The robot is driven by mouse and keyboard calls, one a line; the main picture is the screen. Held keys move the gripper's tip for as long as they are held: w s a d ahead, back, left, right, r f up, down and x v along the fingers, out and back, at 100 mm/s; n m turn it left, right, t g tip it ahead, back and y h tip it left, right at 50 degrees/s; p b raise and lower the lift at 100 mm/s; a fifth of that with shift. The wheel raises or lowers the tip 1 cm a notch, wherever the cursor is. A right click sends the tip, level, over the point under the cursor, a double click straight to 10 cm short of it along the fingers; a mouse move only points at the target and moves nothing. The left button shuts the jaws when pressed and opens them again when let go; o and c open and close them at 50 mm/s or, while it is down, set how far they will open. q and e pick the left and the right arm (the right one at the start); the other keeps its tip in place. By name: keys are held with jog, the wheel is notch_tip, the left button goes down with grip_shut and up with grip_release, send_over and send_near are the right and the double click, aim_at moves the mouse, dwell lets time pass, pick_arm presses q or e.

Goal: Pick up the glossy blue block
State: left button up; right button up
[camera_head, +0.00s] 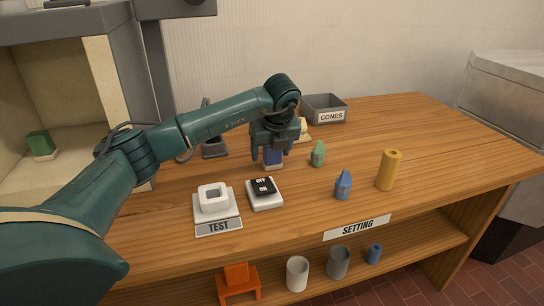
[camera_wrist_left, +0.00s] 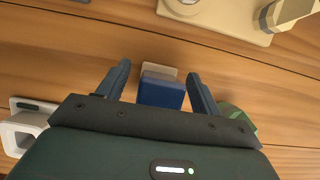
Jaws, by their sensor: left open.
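The glossy blue block (camera_head: 272,157) stands on a small pale base on the wooden table, partly covered by my gripper in the head view. It also shows in the left wrist view (camera_wrist_left: 161,92), between the two fingers. My left gripper (camera_head: 271,150) points down over the block, with its fingers spread on either side. In the left wrist view the left gripper (camera_wrist_left: 158,74) shows a gap between each finger and the block. I cannot tell how far down the fingers reach. My right gripper is not in view.
The switch box (camera_head: 264,193) and white square ring (camera_head: 213,198) on the TEST pad are in front. A green piece (camera_head: 318,155), blue pointed piece (camera_head: 343,186) and yellow cylinder (camera_head: 388,170) stand to the right. The CONES bin (camera_head: 331,117) is behind.

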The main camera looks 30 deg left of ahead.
pick_arm(q)
jog(key=shift+c, duration=0.5)
jog(key=c, duration=0.9)
jog(key=shift+r, duration=0.1)
jog(key=shift+c, duration=0.2)
